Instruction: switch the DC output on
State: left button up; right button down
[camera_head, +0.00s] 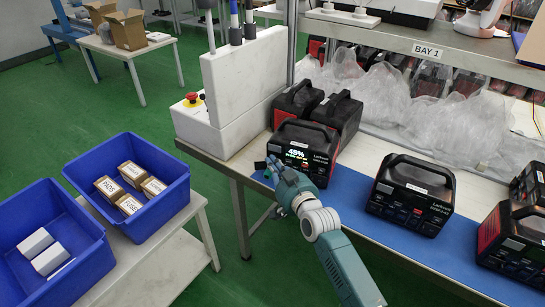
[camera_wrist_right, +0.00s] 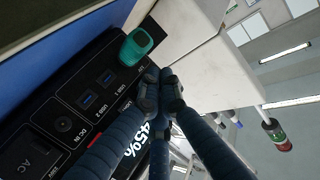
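The power station (camera_head: 303,150) with the lit 45% display stands at the left end of the blue mat. Its front panel (camera_wrist_right: 75,110) fills the left of the right wrist view, with USB ports (camera_wrist_right: 98,88), a round DC IN socket (camera_wrist_right: 63,124) and an AC area (camera_wrist_right: 35,155). A teal piece (camera_wrist_right: 137,46) sits at the panel by the USB ports. My right gripper (camera_head: 275,168) is at the panel's lower left; its fingertips (camera_wrist_right: 163,88) are together, with nothing seen between them. I cannot tell whether they touch the panel. The DC output switch cannot be made out. My left gripper is not in view.
More power stations stand on the bench: two behind (camera_head: 337,112), one to the right (camera_head: 411,192) and others at the right edge (camera_head: 512,240). A white box with an emergency stop (camera_head: 193,99) is left. Blue crates (camera_head: 75,235) stand lower left.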

jog(key=shift+s+a+r, duration=0.1)
jog(key=shift+s+a, duration=0.05)
jog(key=shift+s, duration=0.1)
jog(key=shift+s+a+p, duration=0.25)
jog(key=shift+s+p, duration=0.2)
jog(key=shift+p, duration=0.2)
jog(key=s+p, duration=0.1)
jog(key=s+a+p, duration=0.1)
jog(key=s, duration=0.1)
jog(key=shift+s+a+r+p, duration=0.1)
jog(key=shift+a+r+p, duration=0.1)
jog(key=shift+p, duration=0.1)
jog(key=shift+s+a+f+p, duration=0.1)
jog(key=shift+s+a+p, duration=0.1)
jog(key=shift+s, duration=0.2)
jog(key=shift+s+a+f+p, duration=0.1)
jog(key=shift+s+p, duration=0.05)
jog(key=shift+s, duration=0.2)
